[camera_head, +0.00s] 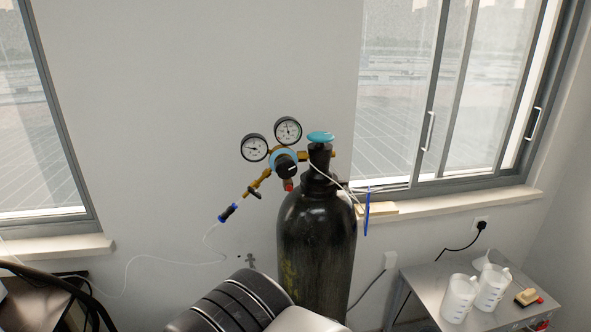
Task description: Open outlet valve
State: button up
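A dark gas cylinder (317,240) stands upright against the wall, with a turquoise handwheel (320,137) on top. A brass regulator with two round gauges (254,147) (288,131) is fitted to its left side, with a black knob (287,168) facing me. A brass outlet line slants down left from it and carries a small black valve handle (253,192), likely the outlet valve; its setting is too small to tell. The line ends in a blue and black fitting (228,212) with a thin clear hose. My gripper is not clearly visible; my grey and black arm link fills the bottom centre.
A blue piece (367,212) stands right of the cylinder. A small dark shape (251,261) above my arm link is unclear. Wall space left of the regulator is clear.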

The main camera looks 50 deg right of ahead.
aim_at(252, 190)
jog(key=z, duration=1.4)
